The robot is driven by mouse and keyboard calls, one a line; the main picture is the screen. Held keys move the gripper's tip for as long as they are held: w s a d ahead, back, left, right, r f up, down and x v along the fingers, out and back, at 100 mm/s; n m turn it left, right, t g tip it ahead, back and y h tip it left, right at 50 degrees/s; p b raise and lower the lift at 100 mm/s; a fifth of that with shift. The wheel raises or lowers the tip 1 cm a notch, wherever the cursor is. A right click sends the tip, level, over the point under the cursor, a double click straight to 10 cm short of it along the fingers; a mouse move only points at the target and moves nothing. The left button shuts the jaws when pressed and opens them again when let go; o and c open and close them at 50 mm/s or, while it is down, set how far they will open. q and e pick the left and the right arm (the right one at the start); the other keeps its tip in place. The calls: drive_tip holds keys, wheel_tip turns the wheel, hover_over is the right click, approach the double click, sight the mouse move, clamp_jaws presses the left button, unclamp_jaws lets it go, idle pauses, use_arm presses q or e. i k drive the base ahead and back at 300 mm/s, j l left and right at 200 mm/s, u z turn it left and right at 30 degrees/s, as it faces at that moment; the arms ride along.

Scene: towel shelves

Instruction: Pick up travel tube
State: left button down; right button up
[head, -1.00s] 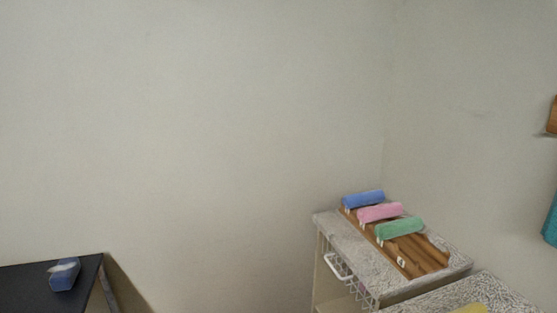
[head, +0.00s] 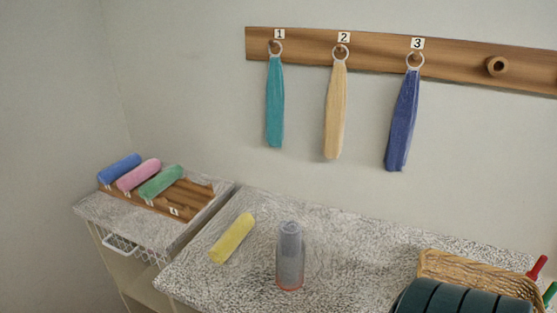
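A grey, see-through upright cylinder (head: 290,258) with a reddish base stands on the speckled counter (head: 345,235); it looks like the travel tube. A yellow rolled towel (head: 232,238) lies on the counter to its left, apart from it. Neither of my grippers shows in the head view.
A wooden rack (head: 195,198) on the side shelf holds blue, pink and green rolls. A wicker basket (head: 440,262) and a dark green ribbed object (head: 462,301) are at the lower right. Teal, tan and blue towels hang from a numbered wooden rail (head: 380,55).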

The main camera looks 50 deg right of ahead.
sight(289, 273)
drive_tip(key=z, duration=1.55)
